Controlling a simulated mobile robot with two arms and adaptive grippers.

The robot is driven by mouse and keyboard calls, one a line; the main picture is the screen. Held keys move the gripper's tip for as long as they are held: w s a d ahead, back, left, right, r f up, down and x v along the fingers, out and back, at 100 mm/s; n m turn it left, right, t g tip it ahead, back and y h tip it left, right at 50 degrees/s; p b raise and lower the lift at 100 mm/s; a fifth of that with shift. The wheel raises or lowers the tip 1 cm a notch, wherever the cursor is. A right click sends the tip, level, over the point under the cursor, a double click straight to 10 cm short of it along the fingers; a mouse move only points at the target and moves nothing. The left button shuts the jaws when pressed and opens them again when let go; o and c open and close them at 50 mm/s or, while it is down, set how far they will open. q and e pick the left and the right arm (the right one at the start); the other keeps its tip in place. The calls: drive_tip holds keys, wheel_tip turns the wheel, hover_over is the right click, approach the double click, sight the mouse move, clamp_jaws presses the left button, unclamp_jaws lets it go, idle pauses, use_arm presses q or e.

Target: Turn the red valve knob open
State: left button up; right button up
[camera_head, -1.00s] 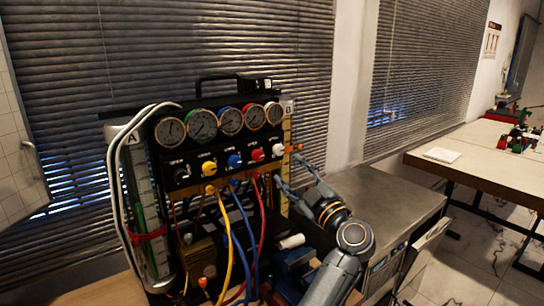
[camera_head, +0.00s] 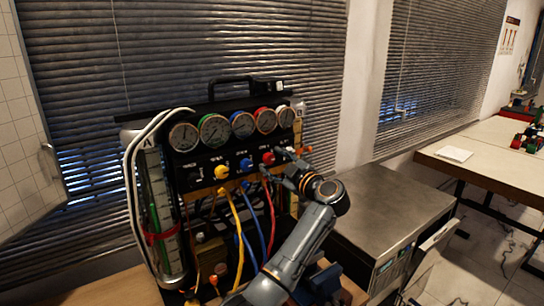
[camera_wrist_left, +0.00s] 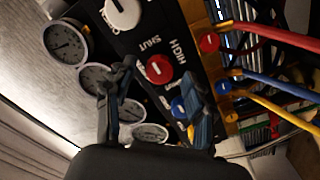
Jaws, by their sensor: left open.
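The red valve knob (camera_head: 268,158) is on the front of the gauge rig, between the blue knob (camera_head: 246,164) and the white knob at the right. In the left wrist view the red knob (camera_wrist_left: 159,69) is round with a pale mark across its face. My left gripper (camera_head: 281,162) is at the right part of the knob row. Its open fingers (camera_wrist_left: 156,76) appear on either side of the red knob in the left wrist view. Contact cannot be told. My right gripper is not in view.
A yellow knob (camera_head: 221,172) and a black one are further left. Round gauges (camera_head: 214,129) line the panel above. Yellow, blue and red hoses (camera_head: 270,215) hang below. A grey cabinet top (camera_head: 385,205) at the right is clear.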

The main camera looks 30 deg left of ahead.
use_arm(q)
drive_tip(key=shift+x, duration=0.8)
clamp_jaws()
drive_tip(key=shift+d, duration=0.1)
